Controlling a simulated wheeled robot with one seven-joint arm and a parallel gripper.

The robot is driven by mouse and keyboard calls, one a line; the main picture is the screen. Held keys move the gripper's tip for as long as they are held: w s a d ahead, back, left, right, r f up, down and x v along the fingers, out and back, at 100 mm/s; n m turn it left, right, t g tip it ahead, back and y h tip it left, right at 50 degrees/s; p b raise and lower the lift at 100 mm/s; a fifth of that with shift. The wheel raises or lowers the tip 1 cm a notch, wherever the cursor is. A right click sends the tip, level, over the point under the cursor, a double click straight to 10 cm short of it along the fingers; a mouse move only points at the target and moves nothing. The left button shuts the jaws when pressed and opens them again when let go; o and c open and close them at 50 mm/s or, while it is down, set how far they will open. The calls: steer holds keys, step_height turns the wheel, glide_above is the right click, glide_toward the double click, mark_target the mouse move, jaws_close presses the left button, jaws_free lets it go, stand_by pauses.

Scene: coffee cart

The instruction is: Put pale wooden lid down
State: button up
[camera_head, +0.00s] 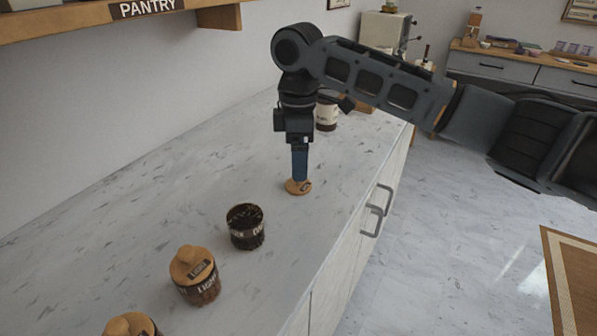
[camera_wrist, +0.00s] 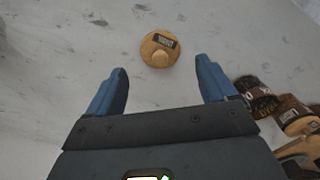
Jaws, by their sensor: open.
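The pale wooden lid (camera_head: 297,187) lies flat on the marble counter, just below my gripper (camera_head: 299,175). In the wrist view the lid (camera_wrist: 160,49) shows its round knob and a dark label. It lies beyond and between my two blue fingertips (camera_wrist: 162,80), which are spread wide with nothing between them. An open jar (camera_head: 246,228) with dark contents stands without a lid, nearer the camera than the lid. In the wrist view the same jar (camera_wrist: 252,92) is at the right.
A lidded jar marked LIGHT (camera_head: 196,275) stands nearer on the counter (camera_head: 130,225), with another lidded jar (camera_head: 131,325) at the bottom edge. A further jar (camera_head: 326,115) stands behind my arm. The pantry shelf (camera_head: 90,22) hangs at upper left. The counter's left side is clear.

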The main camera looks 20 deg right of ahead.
step_height(320, 180, up, 7)
stand_by(0.3)
steer(key=shift+r, duration=0.1)
